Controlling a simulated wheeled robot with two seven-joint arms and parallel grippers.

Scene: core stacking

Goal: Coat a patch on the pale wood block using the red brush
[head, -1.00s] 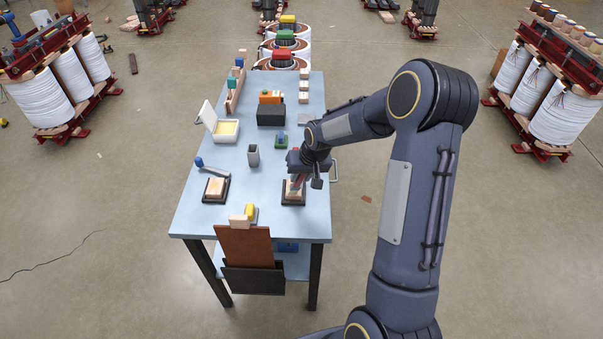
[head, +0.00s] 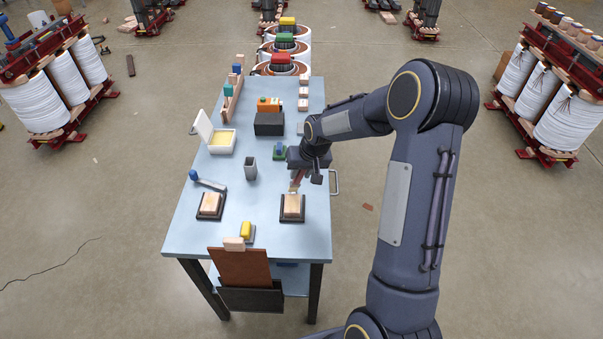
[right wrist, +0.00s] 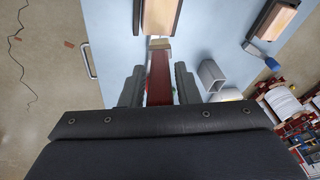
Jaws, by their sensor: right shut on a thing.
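My right gripper (head: 300,176) is shut on the red brush (right wrist: 158,80), whose bristles point down. In the right wrist view the gripper (right wrist: 158,88) has its fingers on both sides of the red handle. A pale wood block (head: 292,206) sits on a dark base below the brush. The bristle end is by the block's far edge; I cannot tell if it touches. A similar pale wood block (head: 210,204) sits on another dark base to the left. No coated patch is clearly visible on either block. My left gripper is out of view.
A blue-handled tool (head: 207,181) lies behind the left block. A yellow block (head: 246,230) is near the front. Table space between the two wood blocks is clear.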

